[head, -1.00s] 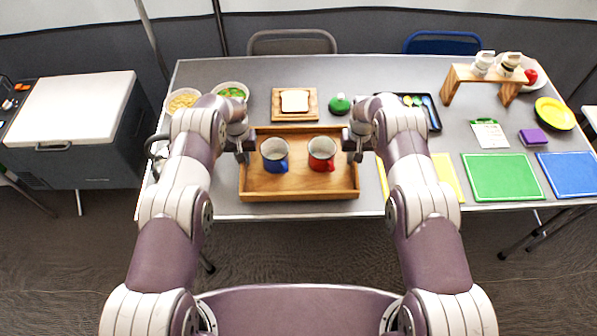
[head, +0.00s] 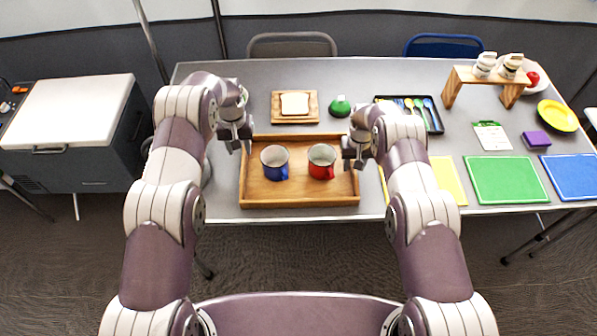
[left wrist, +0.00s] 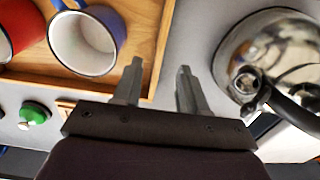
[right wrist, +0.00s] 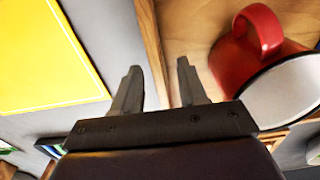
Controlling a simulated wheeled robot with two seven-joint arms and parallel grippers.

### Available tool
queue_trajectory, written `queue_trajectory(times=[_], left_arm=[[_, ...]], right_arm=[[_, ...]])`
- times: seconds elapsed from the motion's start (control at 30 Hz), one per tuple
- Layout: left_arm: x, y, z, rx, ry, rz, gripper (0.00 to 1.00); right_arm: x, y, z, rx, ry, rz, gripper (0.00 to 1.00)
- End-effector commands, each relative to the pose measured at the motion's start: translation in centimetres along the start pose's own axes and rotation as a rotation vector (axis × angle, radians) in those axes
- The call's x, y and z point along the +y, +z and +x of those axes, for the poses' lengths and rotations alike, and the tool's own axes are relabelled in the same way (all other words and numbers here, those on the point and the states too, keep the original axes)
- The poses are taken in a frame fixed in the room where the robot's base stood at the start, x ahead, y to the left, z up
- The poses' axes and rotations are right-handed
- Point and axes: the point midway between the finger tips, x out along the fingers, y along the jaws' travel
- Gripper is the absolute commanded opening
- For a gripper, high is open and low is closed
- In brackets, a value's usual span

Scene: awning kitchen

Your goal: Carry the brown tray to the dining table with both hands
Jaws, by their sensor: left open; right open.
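The brown wooden tray (head: 300,199) lies on the grey metal table with a blue mug (head: 274,164) and a red mug (head: 321,162) standing in it. My left gripper (head: 240,146) is open above the tray's left edge; in the left wrist view (left wrist: 158,85) its fingers point down beside the tray wall. My right gripper (head: 354,160) is open at the tray's right edge; in the right wrist view (right wrist: 158,85) the tray's wall (right wrist: 152,50) shows between its fingers. Whether either finger pair touches the tray cannot be told.
A kettle (left wrist: 275,60) stands close to the left of the tray. A toast board (head: 295,117), a green-topped item (head: 340,106) and a cutlery tray (head: 437,125) are behind. Yellow, green (head: 505,182) and blue mats lie to the right. A cooler (head: 60,135) stands at the left.

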Motion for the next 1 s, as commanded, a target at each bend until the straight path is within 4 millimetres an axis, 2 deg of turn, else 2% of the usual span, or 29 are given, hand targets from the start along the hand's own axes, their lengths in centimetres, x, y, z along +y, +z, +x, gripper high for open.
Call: queue_trajectory(times=[0.1,0.27,0.37,0.6,0.7,0.8,1.0], left_arm=[[0.0,0.0,-2.2,0.002,0.000,0.000,0.42],[0.0,0.1,-3.4,0.000,0.000,0.000,0.42],[0.0,0.1,-3.5,0.000,0.000,0.000,0.42],[0.0,0.0,-3.4,0.000,0.000,0.000,0.42],[0.0,0.0,-3.4,0.000,0.000,0.000,0.42],[0.0,0.0,-3.4,0.000,0.000,0.000,0.42],[0.0,0.0,-3.4,0.000,0.000,0.000,0.42]], right_arm=[[0.0,0.0,0.0,0.000,0.000,0.000,0.42],[0.0,0.0,-0.6,0.001,0.000,0.000,0.42],[0.0,-0.1,-2.6,0.003,0.000,0.000,0.42],[0.0,0.0,-8.8,0.002,0.000,0.000,0.42],[0.0,0.0,-10.7,0.002,0.000,0.000,0.42],[0.0,0.0,-11.7,0.001,0.000,0.000,0.42],[0.0,0.1,-12.0,0.000,0.000,0.000,0.42]])
